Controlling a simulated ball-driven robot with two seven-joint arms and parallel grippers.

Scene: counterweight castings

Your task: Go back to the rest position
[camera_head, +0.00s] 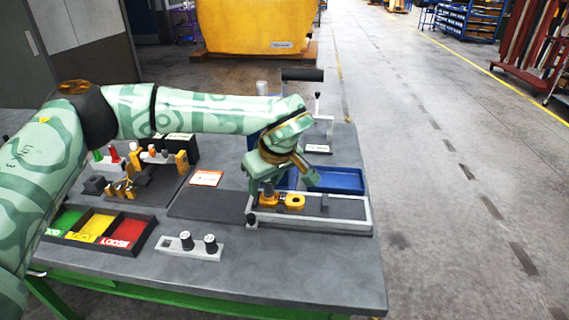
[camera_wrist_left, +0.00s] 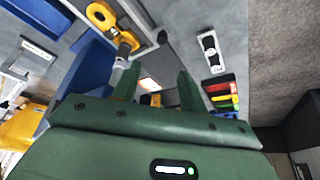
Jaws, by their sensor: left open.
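My left arm reaches across the bench from the left in the head view. My left gripper (camera_head: 289,178) hangs over the right part of the bench, just above a grey fixture tray (camera_head: 345,226). Its green fingers are apart, and in the left wrist view the gap (camera_wrist_left: 158,85) between them holds nothing. A yellow casting (camera_head: 291,201) lies in the fixture tray below the gripper; it also shows in the left wrist view (camera_wrist_left: 112,24), beyond the fingers. A metal pin (camera_wrist_left: 124,46) stands by it. My right gripper is not in view.
A blue bin (camera_head: 340,181) sits behind the fixture tray. A green, yellow and red sorting tray (camera_head: 140,237) is at the front left. A grey block with two black knobs (camera_head: 190,247) is at the front. Yellow-and-black parts stand on a rack (camera_head: 155,187). Open floor lies right.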

